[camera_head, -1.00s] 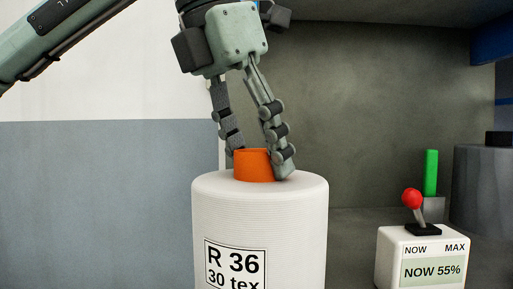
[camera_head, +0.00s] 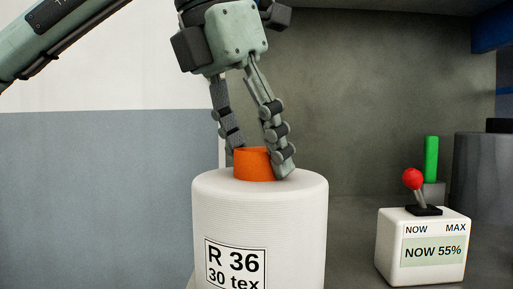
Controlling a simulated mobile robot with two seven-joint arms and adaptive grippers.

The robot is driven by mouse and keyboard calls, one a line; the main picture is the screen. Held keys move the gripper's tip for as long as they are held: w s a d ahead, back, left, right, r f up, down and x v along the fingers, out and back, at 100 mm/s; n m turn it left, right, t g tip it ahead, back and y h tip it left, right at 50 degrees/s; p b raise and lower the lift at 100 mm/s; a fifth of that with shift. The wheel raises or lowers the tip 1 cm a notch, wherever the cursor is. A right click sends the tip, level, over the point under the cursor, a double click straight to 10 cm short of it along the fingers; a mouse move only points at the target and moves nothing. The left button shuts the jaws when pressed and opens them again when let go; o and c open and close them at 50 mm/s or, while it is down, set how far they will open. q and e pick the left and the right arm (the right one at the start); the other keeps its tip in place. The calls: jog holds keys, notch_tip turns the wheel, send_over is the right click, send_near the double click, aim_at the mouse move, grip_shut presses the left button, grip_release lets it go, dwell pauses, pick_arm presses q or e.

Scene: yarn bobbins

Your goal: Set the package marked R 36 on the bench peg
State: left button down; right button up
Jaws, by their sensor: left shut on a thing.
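The package marked R 36 (camera_head: 295,225) is a large white yarn bobbin, upright, with a label (camera_head: 235,264) reading "R 36" and "30 tex". An orange core tube (camera_head: 250,165) stands out of its top. My left gripper (camera_head: 261,162) comes down from above and is shut on the orange tube, one finger on each side. The bobbin's bottom is cut off by the lower picture edge, so I cannot tell what is under it. I cannot make out the bench peg for certain. My right gripper is not in view.
A white box (camera_head: 388,250) with a red-knobbed lever (camera_head: 413,180) and a display "NOW 55%" stands at the right. Behind it are a green upright post (camera_head: 431,158) and a dark grey cylinder (camera_head: 482,180). A grey-and-white wall (camera_head: 90,190) fills the left.

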pick_arm(q)
jog(key=shift+r, duration=0.1)
dwell(0.3)
jog(key=shift+f, duration=0.25)
jog(key=c, duration=0.6)
grip_release()
jog(key=shift+o, duration=0.2)
jog(key=shift+f, duration=0.25)
jog(key=v, duration=1.2)
jog(key=shift+r, duration=0.15)
